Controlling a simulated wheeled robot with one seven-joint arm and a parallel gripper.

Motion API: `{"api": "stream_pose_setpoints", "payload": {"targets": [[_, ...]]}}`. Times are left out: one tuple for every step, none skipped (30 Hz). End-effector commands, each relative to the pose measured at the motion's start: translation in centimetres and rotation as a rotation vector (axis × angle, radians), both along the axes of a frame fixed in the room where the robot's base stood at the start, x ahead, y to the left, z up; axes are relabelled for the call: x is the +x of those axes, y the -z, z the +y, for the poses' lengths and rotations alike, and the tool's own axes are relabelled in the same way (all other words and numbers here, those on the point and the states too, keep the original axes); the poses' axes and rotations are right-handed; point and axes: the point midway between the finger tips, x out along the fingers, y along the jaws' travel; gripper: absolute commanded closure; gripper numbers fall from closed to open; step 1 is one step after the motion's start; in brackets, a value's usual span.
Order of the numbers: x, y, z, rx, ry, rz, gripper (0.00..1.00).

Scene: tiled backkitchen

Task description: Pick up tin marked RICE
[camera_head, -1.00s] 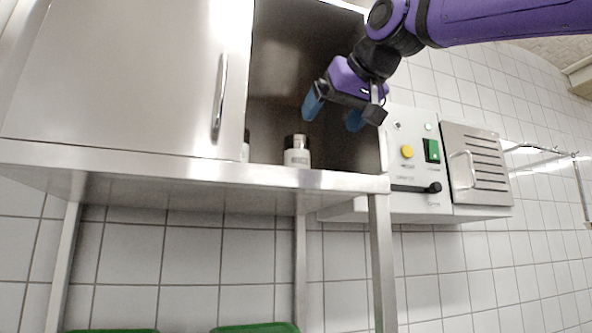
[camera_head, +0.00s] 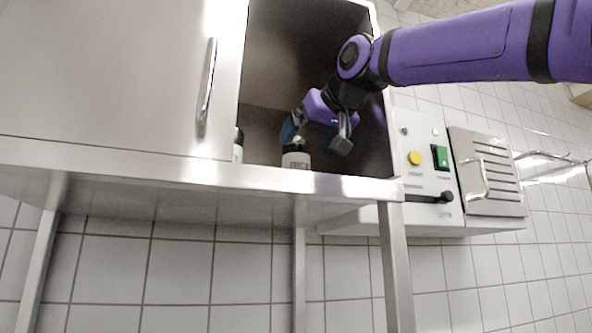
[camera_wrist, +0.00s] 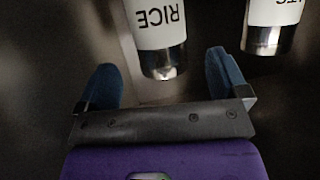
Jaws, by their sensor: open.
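The tin marked RICE (camera_wrist: 158,30) is white with a shiny metal end and shows upside down in the wrist view, ahead of my fingers and roughly between their lines. In the head view the tin (camera_head: 296,160) stands on the cabinet floor, its top partly hidden by my gripper. My gripper (camera_head: 309,135) is inside the open cabinet, right at the tin's upper part. In the wrist view my gripper (camera_wrist: 165,80) has its two blue fingers spread wide with nothing held between them. Whether a finger touches the tin cannot be told.
A second white tin (camera_wrist: 270,22), its lettering ending in "ATS", stands right of the RICE tin in the wrist view. In the head view, a tin (camera_head: 238,146) is partly behind the closed cabinet door (camera_head: 120,80). The cabinet's right wall (camera_head: 378,140) is close beside my gripper.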

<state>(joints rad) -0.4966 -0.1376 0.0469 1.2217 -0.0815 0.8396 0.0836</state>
Motion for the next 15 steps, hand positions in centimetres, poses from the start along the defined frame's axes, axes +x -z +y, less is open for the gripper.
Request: {"api": "stream_pose_setpoints", "payload": {"targets": [[0.3, 0.1, 0.2, 0.0, 0.0, 0.0, 0.07], [0.4, 0.2, 0.2, 0.0, 0.0, 0.0, 0.07], [0.6, 0.2, 0.3, 0.0, 0.0, 0.001, 0.07], [0.7, 0.3, 0.4, 0.0, 0.0, 0.001, 0.07], [0.9, 0.4, 0.5, 0.0, 0.0, 0.001, 0.07], [1.2, 0.5, 0.6, 0.0, 0.0, 0.001, 0.07], [1.4, 0.5, 0.8, 0.0, 0.0, 0.001, 0.07], [1.7, 0.6, 1.0, -0.001, -0.001, 0.001, 0.07], [2.2, 0.8, 1.2, -0.001, -0.001, 0.001, 0.07], [2.6, 0.9, 1.5, -0.001, -0.001, 0.001, 0.07], [3.0, 1.0, 1.7, -0.001, -0.001, 0.001, 0.07], [3.4, 1.2, 1.9, -0.001, -0.001, 0.001, 0.07], [3.8, 1.4, 2.1, -0.002, 0.0, 0.001, 0.07], [4.1, 1.5, 2.2, -0.001, 0.0, 0.002, 0.07], [4.5, 1.7, 2.4, 0.0, 0.0, 0.001, 0.07]]}}
